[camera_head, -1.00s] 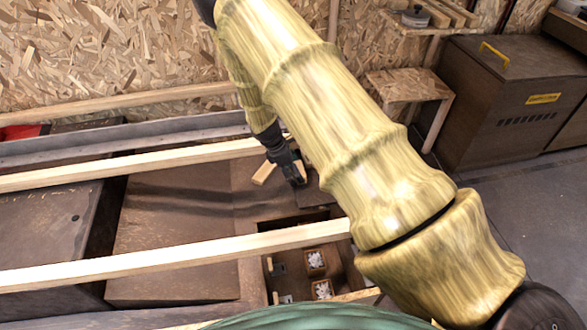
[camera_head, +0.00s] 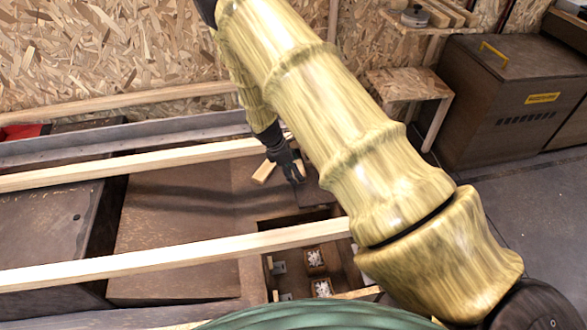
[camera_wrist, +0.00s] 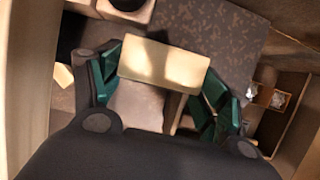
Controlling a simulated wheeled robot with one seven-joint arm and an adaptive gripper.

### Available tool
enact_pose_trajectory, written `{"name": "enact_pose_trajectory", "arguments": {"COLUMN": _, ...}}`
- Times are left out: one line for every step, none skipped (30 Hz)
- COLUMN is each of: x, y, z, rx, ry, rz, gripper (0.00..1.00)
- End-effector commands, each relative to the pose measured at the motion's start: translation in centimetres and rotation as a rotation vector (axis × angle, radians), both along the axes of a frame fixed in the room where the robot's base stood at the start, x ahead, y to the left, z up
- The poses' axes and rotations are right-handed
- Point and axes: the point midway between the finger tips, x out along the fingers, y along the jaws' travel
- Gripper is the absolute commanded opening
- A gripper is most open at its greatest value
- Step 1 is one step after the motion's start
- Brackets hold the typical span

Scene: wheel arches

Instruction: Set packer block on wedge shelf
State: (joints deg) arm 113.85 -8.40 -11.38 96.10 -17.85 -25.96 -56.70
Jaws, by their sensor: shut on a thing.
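A pale wooden packer block (camera_wrist: 165,65) lies crosswise between the green-padded fingers of my gripper (camera_wrist: 165,82) in the wrist view. My gripper is shut on its two ends. Beyond the block is a dark speckled flat surface (camera_wrist: 225,28), which may be the wedge shelf; I cannot tell whether the block touches it. In the head view my gripper (camera_head: 293,172) is small and points down, just left of a dark flat plate (camera_head: 315,192). My arm covers part of that area.
A pale wooden piece (camera_head: 264,172) lies left of my gripper. A long wooden rail (camera_head: 170,258) crosses in front and another (camera_head: 120,167) runs behind. Below the plate is an open bay with small boxes (camera_head: 316,260) of white pieces. A brown cabinet (camera_head: 500,100) stands at right.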

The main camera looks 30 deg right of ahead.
Motion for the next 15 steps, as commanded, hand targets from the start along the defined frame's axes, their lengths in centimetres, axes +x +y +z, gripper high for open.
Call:
{"name": "enact_pose_trajectory", "arguments": {"x": 0.0, "y": 0.0, "z": 0.03, "rx": 0.0, "ry": 0.0, "rz": 0.0, "gripper": 0.52}}
{"name": "enact_pose_trajectory", "arguments": {"x": 0.0, "y": -0.01, "z": 0.01, "rx": 0.0, "ry": 0.0, "rz": 0.0, "gripper": 0.52}}
{"name": "enact_pose_trajectory", "arguments": {"x": 0.0, "y": 0.0, "z": 0.0, "rx": 0.0, "ry": 0.0, "rz": 0.0, "gripper": 0.52}}
{"name": "enact_pose_trajectory", "arguments": {"x": 0.0, "y": 0.0, "z": -0.01, "rx": 0.0, "ry": 0.0, "rz": 0.0, "gripper": 0.52}}
{"name": "enact_pose_trajectory", "arguments": {"x": 0.0, "y": -0.01, "z": -0.02, "rx": 0.0, "ry": 0.0, "rz": 0.0, "gripper": 0.52}}
{"name": "enact_pose_trajectory", "arguments": {"x": 0.0, "y": -0.01, "z": -0.02, "rx": 0.0, "ry": 0.0, "rz": 0.0, "gripper": 0.52}}
{"name": "enact_pose_trajectory", "arguments": {"x": -0.01, "y": 0.0, "z": -0.02, "rx": 0.0, "ry": 0.0, "rz": 0.0, "gripper": 0.52}}
{"name": "enact_pose_trajectory", "arguments": {"x": -0.01, "y": 0.0, "z": -0.02, "rx": 0.0, "ry": 0.0, "rz": 0.0, "gripper": 0.77}}
{"name": "enact_pose_trajectory", "arguments": {"x": -0.01, "y": 0.0, "z": -0.02, "rx": 0.0, "ry": 0.0, "rz": 0.0, "gripper": 0.84}}
{"name": "enact_pose_trajectory", "arguments": {"x": -0.01, "y": 0.0, "z": -0.02, "rx": 0.0, "ry": 0.0, "rz": 0.0, "gripper": 0.9}}
{"name": "enact_pose_trajectory", "arguments": {"x": -0.01, "y": 0.0, "z": -0.02, "rx": 0.0, "ry": 0.0, "rz": 0.0, "gripper": 0.95}}
{"name": "enact_pose_trajectory", "arguments": {"x": -0.01, "y": 0.0, "z": -0.02, "rx": 0.0, "ry": 0.0, "rz": -0.001, "gripper": 1.0}}
{"name": "enact_pose_trajectory", "arguments": {"x": -0.01, "y": 0.0, "z": -0.02, "rx": 0.0, "ry": 0.0, "rz": -0.001, "gripper": 1.0}}
{"name": "enact_pose_trajectory", "arguments": {"x": -0.02, "y": -0.01, "z": -0.03, "rx": 0.0, "ry": 0.0, "rz": -0.001, "gripper": 1.0}}
{"name": "enact_pose_trajectory", "arguments": {"x": -0.02, "y": -0.01, "z": -0.03, "rx": 0.0, "ry": 0.0, "rz": -0.001, "gripper": 1.0}}
